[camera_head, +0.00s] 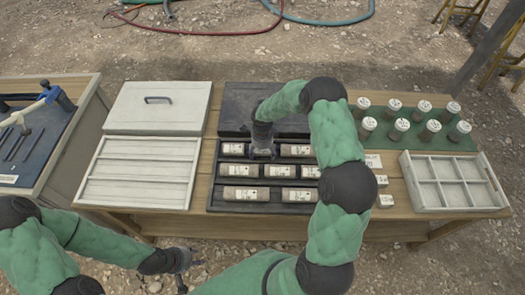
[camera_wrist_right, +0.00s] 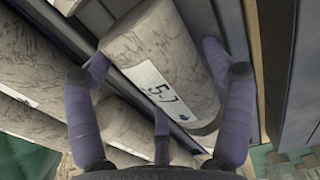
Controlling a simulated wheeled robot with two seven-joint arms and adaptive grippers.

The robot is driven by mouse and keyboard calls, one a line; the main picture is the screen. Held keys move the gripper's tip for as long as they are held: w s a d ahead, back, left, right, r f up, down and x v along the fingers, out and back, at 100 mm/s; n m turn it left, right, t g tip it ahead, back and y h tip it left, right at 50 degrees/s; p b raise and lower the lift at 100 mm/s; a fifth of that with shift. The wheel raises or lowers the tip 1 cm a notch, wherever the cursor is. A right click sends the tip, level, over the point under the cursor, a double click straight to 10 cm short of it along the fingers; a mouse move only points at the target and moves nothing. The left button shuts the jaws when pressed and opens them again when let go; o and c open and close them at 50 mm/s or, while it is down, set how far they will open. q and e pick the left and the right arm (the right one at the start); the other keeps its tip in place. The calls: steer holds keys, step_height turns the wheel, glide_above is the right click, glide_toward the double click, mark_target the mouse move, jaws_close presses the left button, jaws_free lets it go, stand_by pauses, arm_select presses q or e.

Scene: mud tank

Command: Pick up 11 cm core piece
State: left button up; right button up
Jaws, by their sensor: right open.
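Several grey cylindrical core pieces with white labels lie in rows in a black slotted tray (camera_head: 212,196) at the middle of the table. The label lengths are too small to read, so I cannot tell which piece is 11 cm. My right gripper (camera_head: 263,153) is over the tray's back row. In the right wrist view a core piece (camera_wrist_right: 170,58), its label marked something like "5-7", lies between the spread fingers of the right gripper (camera_wrist_right: 160,85), which is open. My left gripper (camera_head: 190,272) is low in front of the table, empty, its fingers apart.
A pale empty slotted tray (camera_head: 137,171) and a closed box lid (camera_head: 158,107) are at the left. White-capped jars (camera_head: 401,128) stand on a green mat. A pale divided tray (camera_head: 453,182) is at the right. Small white boxes (camera_head: 384,200) sit beside the black tray.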

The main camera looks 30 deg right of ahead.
steer(key=shift+r, duration=0.15)
steer(key=c, duration=1.4)
